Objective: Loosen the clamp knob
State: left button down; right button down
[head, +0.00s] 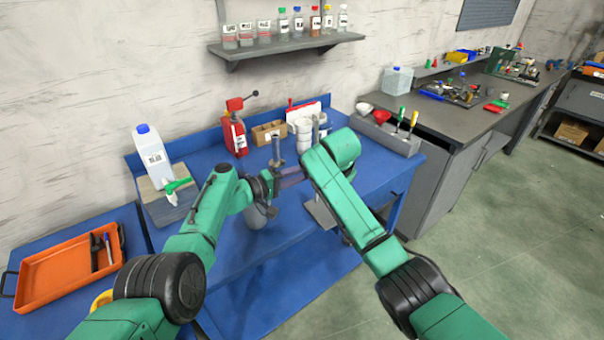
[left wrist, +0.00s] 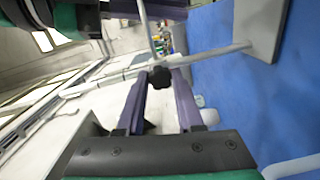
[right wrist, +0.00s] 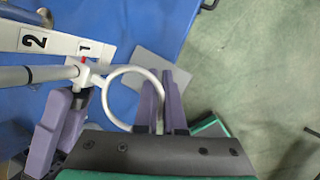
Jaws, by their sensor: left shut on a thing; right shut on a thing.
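The clamp knob (left wrist: 160,78) is black and lobed. In the left wrist view it sits between the purple fingertips of my left gripper (left wrist: 159,76), which is shut on it. In the right wrist view a white ring (right wrist: 112,80) extends from a clamp on a pale rod (right wrist: 35,75). My right gripper (right wrist: 164,85) is shut on the ring's right side. The left gripper's purple fingers (right wrist: 62,120) show beside the clamp.
A white strip (right wrist: 62,43) marked 1 and 2 runs beside the rod, with a red mark near the clamp. The grey base plate (head: 322,212) lies on the blue table.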

pick_arm(q)
jog(key=shift+w+a+f, duration=0.1)
jog(key=shift+a, duration=0.1)
jog(key=c, duration=0.5)
grip_release()
jog(key=shift+c, duration=0.2)
jog(key=shift+d, duration=0.1)
jog(key=shift+d, duration=0.1)
jog(key=f+v, duration=0.1)
jog(key=v, duration=1.1)
jog(key=shift+r, duration=0.45)
